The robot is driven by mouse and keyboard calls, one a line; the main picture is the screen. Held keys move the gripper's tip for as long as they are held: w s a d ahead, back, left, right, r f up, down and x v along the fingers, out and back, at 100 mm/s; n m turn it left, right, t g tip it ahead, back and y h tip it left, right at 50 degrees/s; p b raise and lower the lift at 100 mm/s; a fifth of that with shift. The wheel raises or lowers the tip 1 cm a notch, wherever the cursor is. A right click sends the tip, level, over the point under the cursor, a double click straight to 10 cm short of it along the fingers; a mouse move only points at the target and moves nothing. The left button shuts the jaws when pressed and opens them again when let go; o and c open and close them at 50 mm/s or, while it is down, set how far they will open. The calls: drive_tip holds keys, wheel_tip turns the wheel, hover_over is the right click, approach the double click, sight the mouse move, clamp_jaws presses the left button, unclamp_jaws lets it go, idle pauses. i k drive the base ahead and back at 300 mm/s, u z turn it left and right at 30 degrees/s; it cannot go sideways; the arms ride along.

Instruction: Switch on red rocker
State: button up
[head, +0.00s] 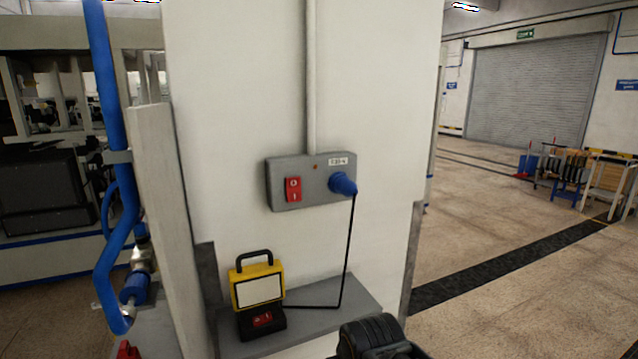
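A red rocker (293,189) marked 0 and I sits at the left of a grey socket box (314,198) on a white column. Which side of it is pressed in cannot be made out. A blue plug (342,184) is in the box's right side, and a black cable hangs from it towards a yellow work lamp (257,288) on a grey ledge. The lamp's black base has another red switch (262,320). The lamp's panel looks pale; whether it is lit is unclear. A dark part of my arm shows at the bottom edge; no gripper fingers show.
The white column (385,80) fills the middle, with a conduit above the box. A blue pipe (122,200) with a valve stands at the left. The grey ledge (340,305) juts out below the box. Open floor (500,230) lies to the right.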

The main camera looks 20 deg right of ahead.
sight(293, 185)
drive_tip(key=z, duration=1.2)
drive_tip(key=k, duration=0.85)
drive_tip(key=u, duration=1.2)
drive_tip(key=i, duration=0.5)
